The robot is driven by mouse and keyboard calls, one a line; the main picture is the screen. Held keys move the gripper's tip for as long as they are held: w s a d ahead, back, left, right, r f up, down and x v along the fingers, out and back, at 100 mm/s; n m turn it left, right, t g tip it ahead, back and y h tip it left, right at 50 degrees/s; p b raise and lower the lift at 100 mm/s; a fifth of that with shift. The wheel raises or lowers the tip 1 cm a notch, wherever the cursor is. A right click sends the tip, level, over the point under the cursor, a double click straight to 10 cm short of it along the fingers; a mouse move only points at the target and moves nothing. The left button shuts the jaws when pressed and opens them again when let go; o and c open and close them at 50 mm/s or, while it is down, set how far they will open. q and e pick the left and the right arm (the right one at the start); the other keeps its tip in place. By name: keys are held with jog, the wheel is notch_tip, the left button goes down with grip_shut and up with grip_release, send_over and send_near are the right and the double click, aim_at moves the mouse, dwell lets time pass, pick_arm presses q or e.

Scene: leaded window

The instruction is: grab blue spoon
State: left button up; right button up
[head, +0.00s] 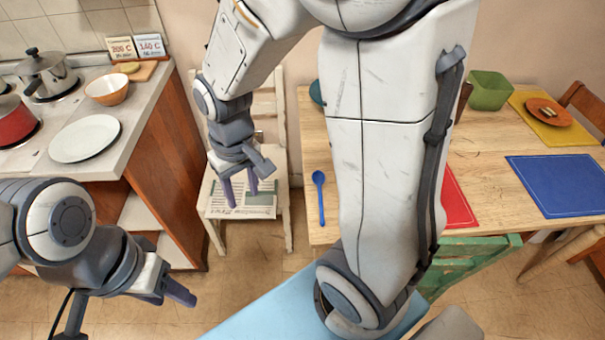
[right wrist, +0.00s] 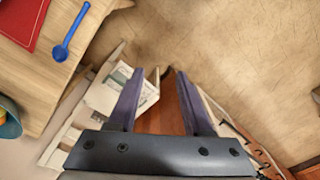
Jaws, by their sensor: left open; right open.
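The blue spoon (head: 320,196) lies on the left edge of the wooden table (head: 480,165) in the head view. It also shows at the upper left of the right wrist view (right wrist: 70,36), on the table next to a red mat. My right gripper (head: 240,198) is open and empty, to the left of the spoon, in front of or above the white chair. Its two fingers (right wrist: 160,100) show apart in the right wrist view with nothing between them. My left gripper (head: 185,298) is open at the lower left, apart from the spoon and the table.
A white chair (head: 283,195) with a newspaper (head: 243,198) stands between the counter (head: 130,130) and the table. The table holds a red mat (head: 455,200), a blue mat (head: 562,186) and a green bowl (head: 489,91). A green chair (head: 470,262) stands at its front.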

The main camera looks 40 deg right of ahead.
jog(key=w+d+f+m, duration=0.2)
jog(key=d, duration=0.4)
jog(key=w+d+f+m, duration=0.2)
jog(key=d+f, duration=0.1)
jog(key=d, duration=0.2)
jog(key=m, duration=0.4)
send_over(320, 188)
jog(key=f, duration=0.9)
jog(key=shift+s+a+f+p, duration=0.3)
jog(key=shift+w+d+f+p, duration=0.1)
jog(key=shift+f+p, duration=0.05)
jog(key=shift+f, duration=0.8)
jog(key=shift+w+d+f+p, duration=0.1)
jog(key=shift+w+f, duration=0.05)
jog(key=shift+f, duration=0.85)
jog(key=shift+w+d+f+p, duration=0.1)
jog(key=shift+f+p, duration=0.05)
jog(key=shift+f, duration=0.8)
jog(key=shift+a, duration=0.1)
grip_shut()
